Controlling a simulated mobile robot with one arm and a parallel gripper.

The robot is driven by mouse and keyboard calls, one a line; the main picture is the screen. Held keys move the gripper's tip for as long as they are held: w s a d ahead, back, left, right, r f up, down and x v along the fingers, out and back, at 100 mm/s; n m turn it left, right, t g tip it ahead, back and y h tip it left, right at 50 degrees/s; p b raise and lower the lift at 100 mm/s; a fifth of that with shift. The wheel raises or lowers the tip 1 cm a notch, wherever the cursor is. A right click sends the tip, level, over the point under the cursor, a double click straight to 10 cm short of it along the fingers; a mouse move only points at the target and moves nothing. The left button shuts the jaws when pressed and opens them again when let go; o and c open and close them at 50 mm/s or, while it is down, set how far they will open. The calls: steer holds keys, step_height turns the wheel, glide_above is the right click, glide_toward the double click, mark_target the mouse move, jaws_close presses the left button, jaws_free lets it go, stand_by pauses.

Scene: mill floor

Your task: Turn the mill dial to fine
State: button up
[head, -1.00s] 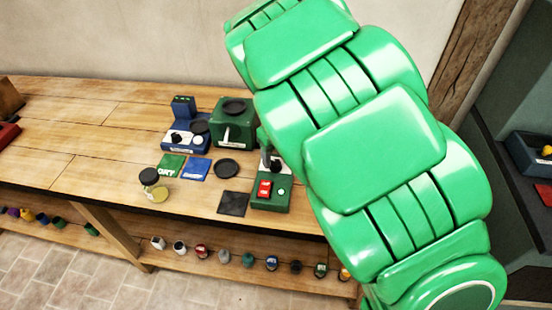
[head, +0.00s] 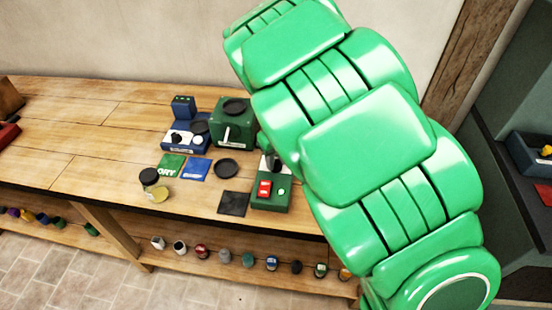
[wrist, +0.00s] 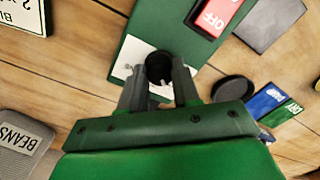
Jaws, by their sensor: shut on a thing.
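The mill (head: 271,203) is a green unit with a red switch (head: 264,188) at the front of the bench, partly hidden by my arm in the head view. In the wrist view its green top (wrist: 150,30) shows, with the red switch marked OFF (wrist: 212,14). The black mill dial (wrist: 158,67) sits over a white scale plate (wrist: 127,72). My gripper (wrist: 160,82) is shut on the dial, one finger on each side. The scale's markings and the dial's setting cannot be read.
A green grinder box (head: 232,130) and a blue machine (head: 183,140) stand behind to the left. A black mat (head: 233,203), black disc (head: 227,168) and jar (head: 149,177) lie nearby. A BEANS container (wrist: 22,138) is beside my gripper.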

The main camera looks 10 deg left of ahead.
steer(key=shift+m, duration=0.3)
steer(key=m, duration=0.4)
steer(key=shift+m, duration=0.3)
steer(key=m, duration=0.4)
steer(key=shift+m, duration=0.3)
steer(key=m, duration=0.5)
steer(key=shift+m+t, duration=0.3)
steer(key=shift+m, duration=2.1)
steer(key=shift+a, duration=0.1)
steer(key=o, duration=1.1)
steer(key=shift+c, duration=0.2)
